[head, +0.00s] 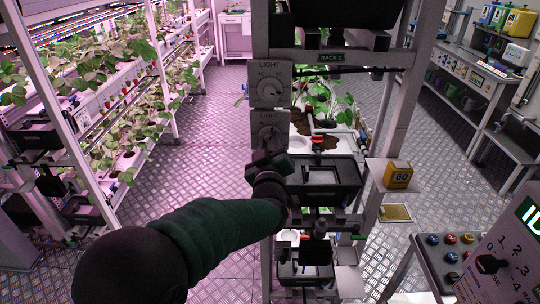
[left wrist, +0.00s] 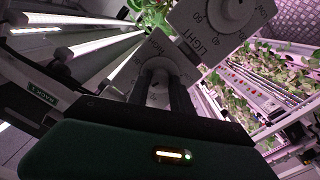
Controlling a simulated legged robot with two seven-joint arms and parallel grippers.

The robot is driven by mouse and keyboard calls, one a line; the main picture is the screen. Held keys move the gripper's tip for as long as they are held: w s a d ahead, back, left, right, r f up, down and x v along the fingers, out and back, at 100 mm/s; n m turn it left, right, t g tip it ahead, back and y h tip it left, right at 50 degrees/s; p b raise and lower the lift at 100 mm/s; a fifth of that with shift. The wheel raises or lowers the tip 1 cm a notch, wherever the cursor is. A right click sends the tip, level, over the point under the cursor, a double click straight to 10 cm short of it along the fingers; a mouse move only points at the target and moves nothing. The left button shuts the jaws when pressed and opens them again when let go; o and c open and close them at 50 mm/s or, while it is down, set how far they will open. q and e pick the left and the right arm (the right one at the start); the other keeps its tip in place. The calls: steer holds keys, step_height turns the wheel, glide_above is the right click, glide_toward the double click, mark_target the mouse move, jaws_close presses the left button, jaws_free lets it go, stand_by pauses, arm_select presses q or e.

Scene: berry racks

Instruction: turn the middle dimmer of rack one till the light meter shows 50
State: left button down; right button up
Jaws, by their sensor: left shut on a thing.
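Rack one carries a green "RACK 1" label (head: 331,57) and a column of grey LIGHT dimmers. The upper dimmer (head: 270,84) shows its round knob clear. My left gripper (head: 268,148) is at the dimmer (head: 269,124) just below it. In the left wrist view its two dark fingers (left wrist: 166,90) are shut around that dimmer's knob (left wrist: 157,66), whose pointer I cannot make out. Any dimmer lower down is hidden by my left arm. The yellow light meter (head: 398,175) on a small shelf right of the rack shows 60. My right gripper is not in view.
Berry plants (head: 322,100) grow in the rack's white trough, above a black bin (head: 323,176). A larger plant rack (head: 130,110) stands at the left. Patterned metal floor (head: 205,130) lies open between racks.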

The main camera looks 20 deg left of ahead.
arm_select(q)
steer(key=n+b, duration=0.4)
steer(key=shift+f, duration=0.35)
steer(key=shift+r+n+b, duration=0.15)
steer(key=shift+n+b, duration=1.05)
steer(key=c, duration=1.1)
jaws_free()
steer(key=shift+r, duration=0.1)
steer(key=v, duration=1.6)
steer(key=shift+s+d, duration=0.1)
steer(key=shift+s, duration=0.25)
